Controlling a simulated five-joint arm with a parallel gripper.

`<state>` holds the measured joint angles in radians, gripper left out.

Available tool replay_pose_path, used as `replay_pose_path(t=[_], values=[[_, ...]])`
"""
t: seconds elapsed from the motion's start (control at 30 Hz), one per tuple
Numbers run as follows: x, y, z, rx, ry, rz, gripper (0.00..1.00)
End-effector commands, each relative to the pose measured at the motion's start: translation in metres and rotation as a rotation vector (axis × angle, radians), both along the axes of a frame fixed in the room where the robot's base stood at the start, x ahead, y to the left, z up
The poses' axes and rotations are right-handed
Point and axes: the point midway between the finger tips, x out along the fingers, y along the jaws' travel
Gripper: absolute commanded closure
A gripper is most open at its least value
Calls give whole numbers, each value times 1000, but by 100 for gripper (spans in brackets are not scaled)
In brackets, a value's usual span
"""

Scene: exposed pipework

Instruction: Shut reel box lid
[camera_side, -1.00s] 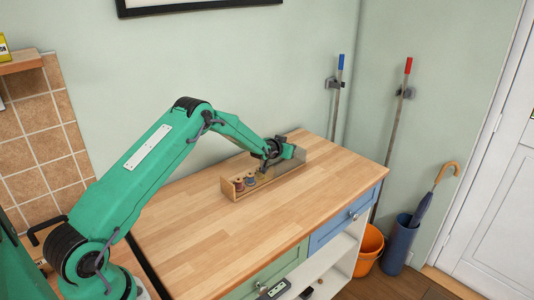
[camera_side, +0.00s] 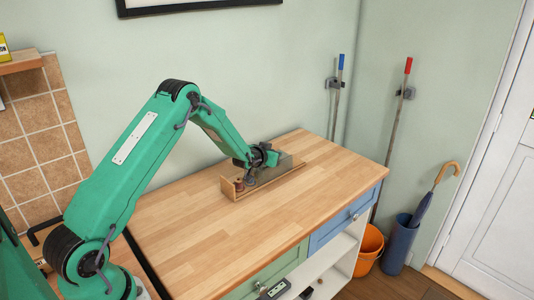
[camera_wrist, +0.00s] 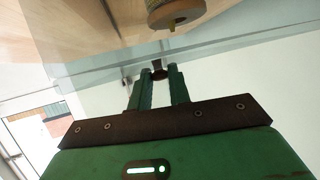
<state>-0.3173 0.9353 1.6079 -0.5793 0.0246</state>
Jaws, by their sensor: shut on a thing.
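The reel box (camera_side: 262,188) is a long, low wooden box on the worktop. A thread reel (camera_side: 239,185) shows in its left end, and one reel (camera_wrist: 176,14) is large at the top of the wrist view. The lid (camera_wrist: 225,42) looks like a clear pane in the wrist view; its exact edges are hard to make out. My gripper (camera_wrist: 158,76) is shut on a small dark knob (camera_wrist: 159,70) that appears to belong to the lid.
The wooden worktop (camera_side: 205,225) is clear in front of the box. The pale green wall (camera_side: 230,80) stands behind. An orange bucket (camera_side: 368,250) and a blue umbrella stand (camera_side: 396,245) are on the floor to the right.

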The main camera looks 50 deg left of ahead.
Motion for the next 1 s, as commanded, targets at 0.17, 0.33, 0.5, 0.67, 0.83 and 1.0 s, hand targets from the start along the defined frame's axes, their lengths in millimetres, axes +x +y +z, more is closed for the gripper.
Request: replay_pose_path(t=[0.17,0.33,0.5,0.67,0.83,1.0], values=[[-12,1,0,3,3,5,100],[-13,1,-1,3,3,6,100],[-13,1,0,3,3,5,77],[-13,0,0,3,2,5,59],[-13,0,0,2,2,6,59],[-14,0,1,2,1,5,59]])
